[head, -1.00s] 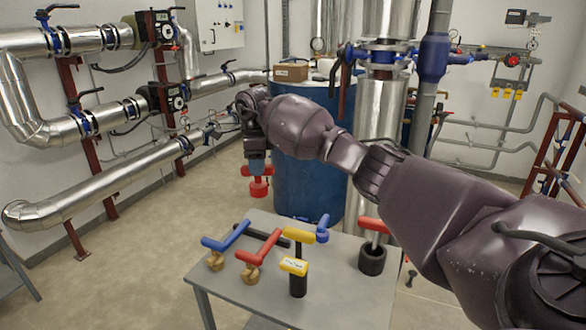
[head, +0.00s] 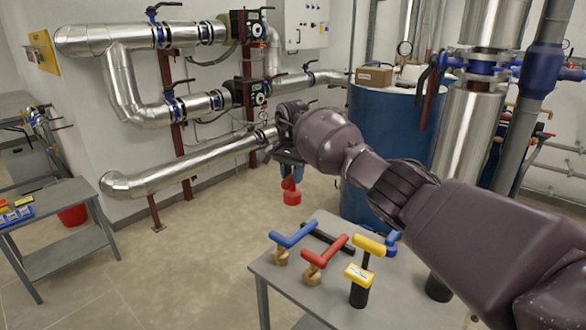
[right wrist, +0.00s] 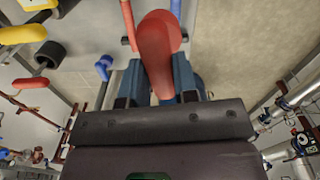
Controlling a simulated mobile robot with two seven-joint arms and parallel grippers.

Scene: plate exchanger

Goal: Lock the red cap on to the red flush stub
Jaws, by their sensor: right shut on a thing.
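My right gripper (head: 289,183) hangs at the end of my outstretched arm, past the far left edge of the grey tool table. It is shut on a red piece, which I take to be the red cap (head: 292,198). The cap hangs below the fingers in the head view, clear of the table. In the right wrist view, the rounded red cap (right wrist: 156,45) shows between the two blue fingers. I cannot make out the red flush stub in these frames. My left gripper is not in view.
The grey table (head: 330,304) holds blue, red and yellow handled tools. A blue tank (head: 384,150) stands behind. Silver pipes (head: 205,165) run along the left wall. A bench (head: 60,208) and a red bucket (head: 72,214) are far left. The floor between is free.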

